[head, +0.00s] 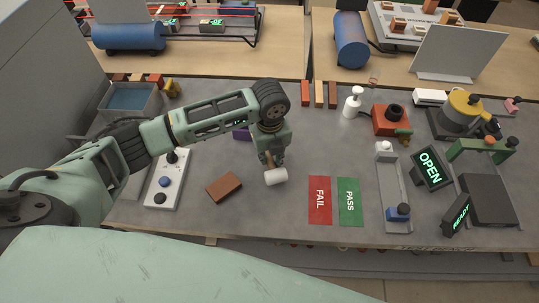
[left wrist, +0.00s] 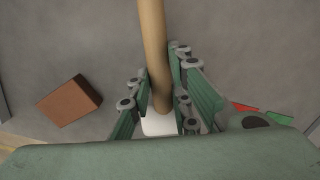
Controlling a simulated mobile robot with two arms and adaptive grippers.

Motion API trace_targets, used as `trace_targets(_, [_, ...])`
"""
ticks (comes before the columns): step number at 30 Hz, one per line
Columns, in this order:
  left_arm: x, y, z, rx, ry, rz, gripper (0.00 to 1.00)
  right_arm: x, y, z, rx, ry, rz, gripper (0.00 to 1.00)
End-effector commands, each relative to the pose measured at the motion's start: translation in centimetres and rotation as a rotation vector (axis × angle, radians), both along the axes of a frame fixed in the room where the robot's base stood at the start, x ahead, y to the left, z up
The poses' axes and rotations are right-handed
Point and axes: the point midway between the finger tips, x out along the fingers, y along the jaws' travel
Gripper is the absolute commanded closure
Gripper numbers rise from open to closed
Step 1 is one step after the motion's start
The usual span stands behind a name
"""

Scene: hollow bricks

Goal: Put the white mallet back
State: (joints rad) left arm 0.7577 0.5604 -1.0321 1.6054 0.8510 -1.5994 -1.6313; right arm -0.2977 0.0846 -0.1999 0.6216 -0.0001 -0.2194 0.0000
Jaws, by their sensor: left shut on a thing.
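The white mallet has a white head (head: 276,176) and a wooden handle (left wrist: 153,50). My left gripper (head: 272,158) is shut on the handle close to the head, near the middle of the grey table (head: 240,215). In the head view the mallet head hangs just below the fingers; I cannot tell whether it touches the table. In the left wrist view the handle runs up between the two green fingers (left wrist: 160,100), and part of the white head (left wrist: 159,125) shows below them. My right gripper is not in view.
A brown brick (head: 224,187) lies left of the mallet. A red FAIL mat (head: 319,215) and a green PASS mat (head: 349,216) lie to the right. A white panel with knobs (head: 161,194) is further left. A purple thing (head: 241,133) is partly hidden behind my arm.

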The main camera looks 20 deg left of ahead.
Motion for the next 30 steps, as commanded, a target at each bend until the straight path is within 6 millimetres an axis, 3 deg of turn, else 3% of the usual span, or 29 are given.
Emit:
trace_targets(4, [0.1, -0.1, -1.3, -0.002, -0.001, 0.0, 1.0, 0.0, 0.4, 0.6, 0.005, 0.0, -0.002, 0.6])
trace_targets(15, [0.1, 0.0, -1.8, -0.001, -0.002, 0.0, 1.0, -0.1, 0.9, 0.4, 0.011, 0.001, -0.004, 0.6])
trace_targets(16, [0.1, 0.0, -1.8, 0.0, -0.001, 0.0, 0.8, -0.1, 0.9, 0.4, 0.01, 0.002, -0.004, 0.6])
trace_targets(21, [0.1, 0.0, -1.8, -0.001, -0.002, 0.0, 0.65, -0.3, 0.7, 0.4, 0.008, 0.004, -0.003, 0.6])
trace_targets(30, [0.1, 0.0, -1.7, -0.001, -0.002, 0.0, 0.63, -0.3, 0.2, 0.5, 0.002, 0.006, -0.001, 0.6])
